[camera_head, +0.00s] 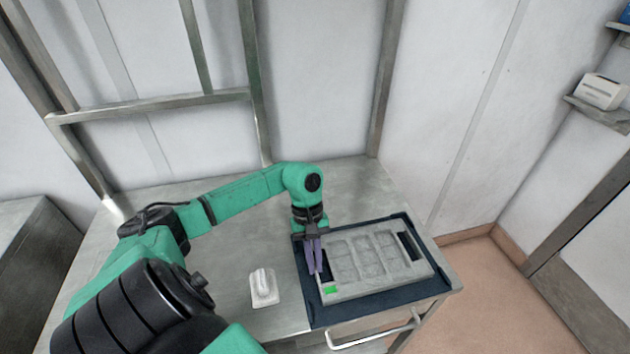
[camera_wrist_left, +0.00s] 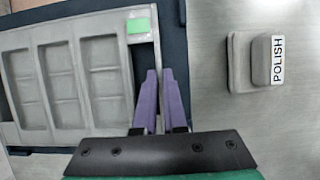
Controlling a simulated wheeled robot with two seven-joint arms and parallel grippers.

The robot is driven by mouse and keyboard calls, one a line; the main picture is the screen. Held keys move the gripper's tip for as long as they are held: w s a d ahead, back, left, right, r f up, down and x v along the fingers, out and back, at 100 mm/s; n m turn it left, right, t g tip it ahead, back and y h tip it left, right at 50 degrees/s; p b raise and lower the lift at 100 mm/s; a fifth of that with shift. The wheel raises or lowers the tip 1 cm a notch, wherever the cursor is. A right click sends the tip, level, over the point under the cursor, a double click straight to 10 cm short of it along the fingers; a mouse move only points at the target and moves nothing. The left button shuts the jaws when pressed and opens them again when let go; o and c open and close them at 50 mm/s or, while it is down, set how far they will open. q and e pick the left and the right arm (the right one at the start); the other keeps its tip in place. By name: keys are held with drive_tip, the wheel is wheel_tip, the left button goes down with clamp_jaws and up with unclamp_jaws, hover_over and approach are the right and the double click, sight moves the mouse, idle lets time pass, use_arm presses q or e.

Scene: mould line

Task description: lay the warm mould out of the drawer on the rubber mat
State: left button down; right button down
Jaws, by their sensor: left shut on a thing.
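The mould (camera_head: 365,255) is a grey rectangular tray with several shallow cavities, a dark slot at each end and a green patch at its front left corner. It lies flat over the dark blue rubber mat (camera_head: 318,313), within its borders; I cannot tell if a small gap remains beneath. My left gripper (camera_head: 315,272) points down with purple fingers shut on the mould's left end bar, beside the slot. The left wrist view shows the fingers (camera_wrist_left: 159,73) at the edge of the mould (camera_wrist_left: 88,78), near the green patch. My right gripper is in neither view.
A white block labelled POLISH (camera_head: 263,287) stands on the metal table (camera_head: 225,320) left of the mat; it also shows in the left wrist view (camera_wrist_left: 257,62). A drawer handle (camera_head: 375,334) juts out at the table's front. Metal frame posts stand behind.

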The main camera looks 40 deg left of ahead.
use_arm(q)
drive_tip(key=shift+d+f, duration=0.1)
drive_tip(key=shift+f, duration=0.1)
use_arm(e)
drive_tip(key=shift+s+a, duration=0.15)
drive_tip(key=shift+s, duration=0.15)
use_arm(q)
drive_tip(key=shift+f+b, duration=0.2)
drive_tip(key=shift+b, duration=0.1)
drive_tip(key=c, duration=1)
unclamp_jaws()
drive_tip(key=shift+r, duration=0.1)
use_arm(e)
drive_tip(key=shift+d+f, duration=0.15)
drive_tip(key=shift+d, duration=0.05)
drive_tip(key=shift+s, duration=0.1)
